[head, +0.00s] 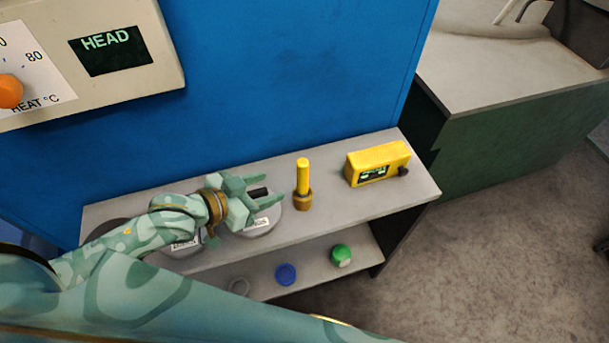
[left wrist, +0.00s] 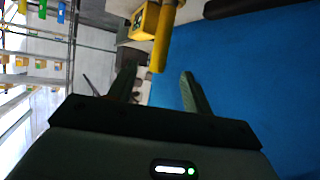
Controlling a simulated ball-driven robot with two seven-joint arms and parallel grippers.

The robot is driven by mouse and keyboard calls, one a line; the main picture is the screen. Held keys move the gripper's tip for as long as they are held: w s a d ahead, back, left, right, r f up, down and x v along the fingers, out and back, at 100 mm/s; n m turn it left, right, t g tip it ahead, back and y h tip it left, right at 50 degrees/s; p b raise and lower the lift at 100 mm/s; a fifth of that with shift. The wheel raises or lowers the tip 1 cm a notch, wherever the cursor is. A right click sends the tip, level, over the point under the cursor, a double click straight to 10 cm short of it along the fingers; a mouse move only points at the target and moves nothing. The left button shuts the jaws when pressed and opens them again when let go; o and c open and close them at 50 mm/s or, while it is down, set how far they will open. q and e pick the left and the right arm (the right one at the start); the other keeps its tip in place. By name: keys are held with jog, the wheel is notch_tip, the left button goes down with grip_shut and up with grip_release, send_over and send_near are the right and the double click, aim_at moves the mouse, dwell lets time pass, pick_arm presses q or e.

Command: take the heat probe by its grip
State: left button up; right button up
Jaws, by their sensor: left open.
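The heat probe's yellow grip (head: 303,176) stands upright in a brown holder (head: 302,200) on the grey shelf (head: 414,187). My left gripper (head: 272,190) is open and empty, a little to the left of the probe, with its fingers pointing toward it. In the left wrist view the yellow grip (left wrist: 163,38) shows ahead, near the gap between the open fingers (left wrist: 160,82), and not between them. My right gripper is not seen.
A yellow meter box (head: 376,163) with a small display and dark knob stands right of the probe. Labelled round discs (head: 262,224) lie under my left gripper. Blue (head: 286,274) and green (head: 341,255) round items sit on the lower shelf. A blue panel (head: 290,70) rises behind.

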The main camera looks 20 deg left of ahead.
aim_at(298, 175)
pick_arm(q)
jog(key=x, duration=0.4)
jog(key=shift+w+d+f+b, duration=0.15)
jog(key=shift+w+b, duration=0.15)
jog(key=shift+w, duration=0.05)
jog(key=x, duration=0.4)
jog(key=shift+w, duration=0.1)
jog(key=b+x, duration=0.1)
jog(key=x, duration=0.3)
jog(key=shift+w+d+f, duration=0.1)
jog(key=shift+w+d, duration=0.05)
jog(key=shift+w, duration=0.25)
jog(key=shift+s, duration=0.1)
jog(key=shift+c, duration=0.7)
grip_shut()
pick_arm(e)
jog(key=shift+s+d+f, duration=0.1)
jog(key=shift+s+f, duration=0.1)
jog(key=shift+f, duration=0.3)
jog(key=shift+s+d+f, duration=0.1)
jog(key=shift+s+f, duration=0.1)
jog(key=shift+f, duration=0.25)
